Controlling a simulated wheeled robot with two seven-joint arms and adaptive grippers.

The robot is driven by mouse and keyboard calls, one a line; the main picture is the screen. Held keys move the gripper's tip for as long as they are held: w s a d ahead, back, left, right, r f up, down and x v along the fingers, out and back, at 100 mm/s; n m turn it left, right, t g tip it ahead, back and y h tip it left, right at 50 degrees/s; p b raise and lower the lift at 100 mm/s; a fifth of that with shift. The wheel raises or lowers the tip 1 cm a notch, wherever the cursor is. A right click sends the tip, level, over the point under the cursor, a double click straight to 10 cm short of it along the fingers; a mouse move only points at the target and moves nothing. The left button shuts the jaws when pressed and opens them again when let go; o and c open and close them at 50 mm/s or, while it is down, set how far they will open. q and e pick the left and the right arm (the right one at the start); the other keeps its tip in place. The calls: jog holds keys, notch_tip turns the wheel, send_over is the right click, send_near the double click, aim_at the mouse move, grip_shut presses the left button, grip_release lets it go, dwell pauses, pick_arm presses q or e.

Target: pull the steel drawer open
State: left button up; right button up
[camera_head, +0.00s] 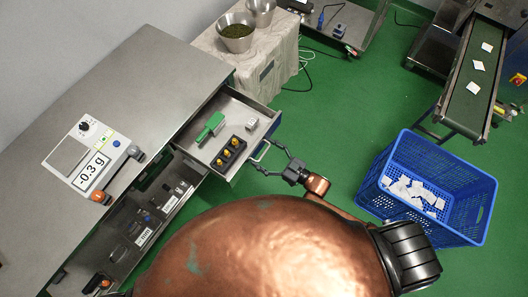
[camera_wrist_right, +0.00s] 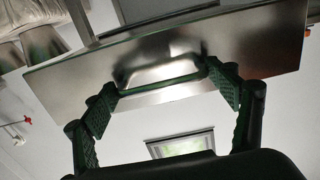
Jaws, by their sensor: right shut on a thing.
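The steel drawer (camera_head: 238,110) is pulled out from under the steel table and its inside shows. A green tool (camera_head: 211,127), a small black block with yellow pieces (camera_head: 229,153) and a small light block (camera_head: 252,123) lie in it. My right gripper (camera_head: 272,158) is at the drawer's bar handle (camera_head: 262,150) on the front. In the right wrist view the drawer front (camera_wrist_right: 265,45) fills the upper part, and the handle (camera_wrist_right: 165,84) lies between the two fingers of my right gripper (camera_wrist_right: 162,82), which is shut on it. My left gripper is not in view.
The steel table (camera_head: 150,75) carries a scale (camera_head: 75,158) reading -0.3 g. A blue crate (camera_head: 440,180) with white packets stands at right, below a conveyor (camera_head: 470,85). Green floor (camera_head: 335,120) is clear between.

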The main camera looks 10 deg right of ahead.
jog(key=o, duration=1.4)
jog(key=shift+d, duration=0.15)
jog(key=v, duration=1.2)
jog(key=shift+w, duration=0.1)
